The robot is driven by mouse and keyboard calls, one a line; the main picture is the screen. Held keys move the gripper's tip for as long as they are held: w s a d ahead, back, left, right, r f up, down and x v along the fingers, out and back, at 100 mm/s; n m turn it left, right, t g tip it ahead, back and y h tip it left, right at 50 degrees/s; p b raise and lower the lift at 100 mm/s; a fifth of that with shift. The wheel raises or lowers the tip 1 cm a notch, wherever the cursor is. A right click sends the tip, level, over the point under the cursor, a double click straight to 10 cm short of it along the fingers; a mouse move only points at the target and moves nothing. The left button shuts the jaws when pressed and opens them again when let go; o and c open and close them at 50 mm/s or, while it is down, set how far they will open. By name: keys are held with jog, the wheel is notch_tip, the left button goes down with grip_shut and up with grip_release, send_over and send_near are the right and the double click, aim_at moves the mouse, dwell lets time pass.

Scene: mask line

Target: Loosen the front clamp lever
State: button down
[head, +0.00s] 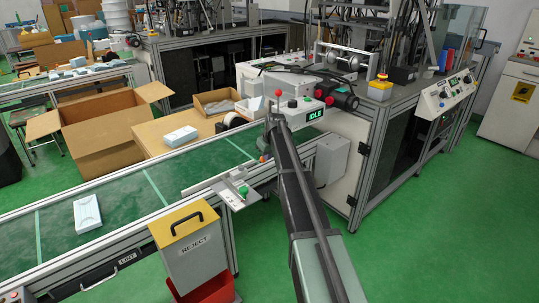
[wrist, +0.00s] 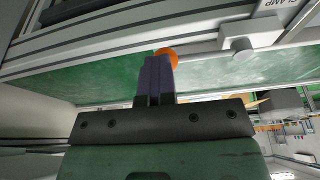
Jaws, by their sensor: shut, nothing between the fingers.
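The clamp lever shows in the wrist view as an orange ball knob (wrist: 166,55) on a thin grey rod, which runs right to a grey round hub (wrist: 238,46) on the rail. Lettering reading "CLAMP" is above the hub. My gripper (wrist: 157,62) has its dark fingers shut together, with nothing between them. The fingertips overlap the knob in the picture; I cannot tell whether they touch it. In the head view, a small orange spot (head: 262,158) shows beside the end of my arm at the conveyor's edge. My arm hides much of that area.
A green knob (head: 243,191) sits on a bracket by the conveyor rail. The green conveyor (head: 130,203) carries a white mask pack (head: 87,213). A reject bin (head: 190,250) stands in front. A machine with an "IDLE" display (head: 315,115) and red-ball lever (head: 278,93) is behind.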

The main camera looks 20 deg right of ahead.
jog(key=shift+a, duration=0.25)
jog(key=s+d+r+p, duration=0.4)
jog(key=s+r+p, duration=0.1)
jog(key=r+p, duration=0.5)
jog(key=shift+s+r, duration=0.15)
jog(key=shift+s, duration=0.2)
